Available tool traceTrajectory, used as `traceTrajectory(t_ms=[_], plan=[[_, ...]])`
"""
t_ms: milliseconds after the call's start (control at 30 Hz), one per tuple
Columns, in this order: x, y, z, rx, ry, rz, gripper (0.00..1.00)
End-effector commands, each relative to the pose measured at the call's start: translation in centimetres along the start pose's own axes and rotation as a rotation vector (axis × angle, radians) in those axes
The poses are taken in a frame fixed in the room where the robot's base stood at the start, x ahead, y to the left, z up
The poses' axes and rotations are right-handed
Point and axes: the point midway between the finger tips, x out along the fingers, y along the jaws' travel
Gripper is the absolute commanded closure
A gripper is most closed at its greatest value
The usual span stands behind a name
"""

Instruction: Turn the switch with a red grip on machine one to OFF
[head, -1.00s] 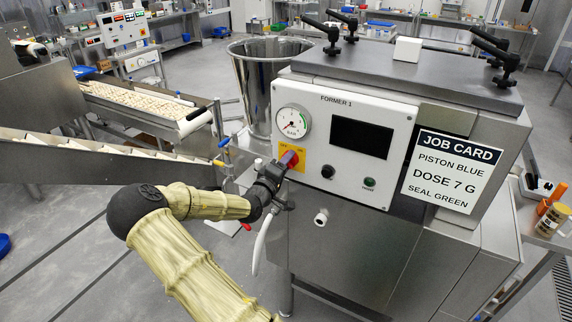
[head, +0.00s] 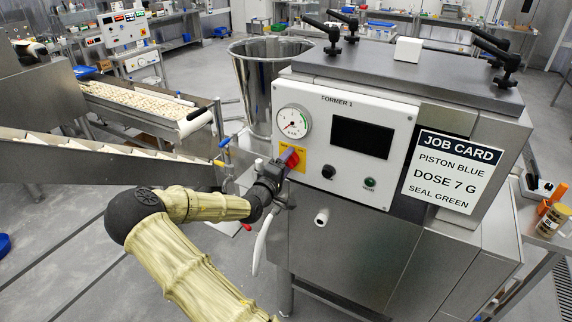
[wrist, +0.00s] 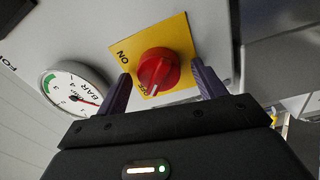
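The red grip switch (head: 294,161) sits on a yellow plate (head: 287,166) on the front panel of the machine marked FORMER 1 (head: 345,135). In the wrist view the red grip (wrist: 158,68) shows face-on, with ON at the plate's upper left and small lettering, apparently OFF, at its lower edge. A pale mark on the grip points down, close to that lower lettering. My gripper (wrist: 161,72) is open, with one purple finger on each side of the grip and gaps between. In the head view my gripper (head: 286,156) is at the switch and partly hides the plate.
A pressure gauge (head: 292,122) is just above the switch. A dark screen (head: 361,138), a black knob (head: 328,171) and a green button (head: 369,183) are to its right. A white spout (head: 321,216) juts out below. A steel hopper (head: 262,80) stands behind.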

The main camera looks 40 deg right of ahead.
Motion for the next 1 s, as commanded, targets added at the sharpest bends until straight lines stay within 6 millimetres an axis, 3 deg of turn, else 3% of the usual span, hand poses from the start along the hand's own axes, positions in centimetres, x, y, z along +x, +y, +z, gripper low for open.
traceTrajectory(t_ms=[200, 367, 1000], plan=[[-0.3, -0.1, 0.1, 0.001, -0.001, 0.0, 0.31], [-1.9, -0.2, 0.0, 0.001, 0.0, -0.001, 0.31], [-12.6, -0.2, -0.1, 0.0, 0.003, -0.001, 0.31]])
